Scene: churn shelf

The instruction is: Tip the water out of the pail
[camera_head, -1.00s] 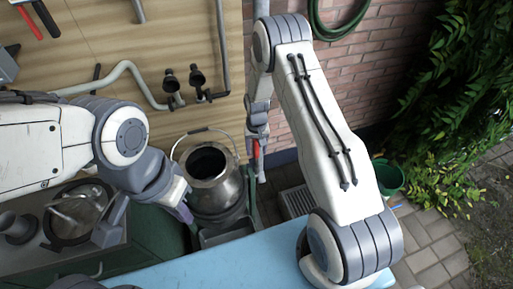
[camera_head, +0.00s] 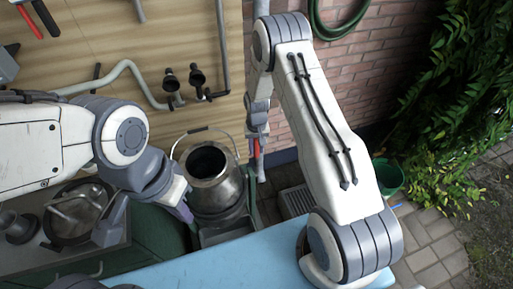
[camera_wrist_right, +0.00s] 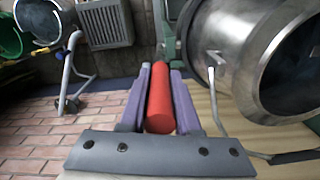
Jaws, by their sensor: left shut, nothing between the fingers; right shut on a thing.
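The metal pail (camera_head: 217,195) stands upright at mid-left in the head view, its bail handle (camera_head: 197,130) raised over the dark mouth. I cannot tell how much water is inside. In the right wrist view the pail (camera_wrist_right: 222,45) fills the upper right. My right gripper (camera_head: 257,152) is shut on a red grip (camera_wrist_right: 160,98), just right of the pail. A green upright (camera_head: 252,185) stands beside the pail, below the red grip; their link is unclear. My left gripper (camera_head: 184,212) is shut and empty at the pail's left side; whether it touches is unclear.
A light blue surface (camera_head: 230,262) lies in front. A counter with a sink (camera_head: 78,212) is at left. A green bucket (camera_head: 388,180) and a grey grate (camera_head: 295,201) are on the paving at right. Taps (camera_head: 197,78) and pipes are on the wooden wall behind.

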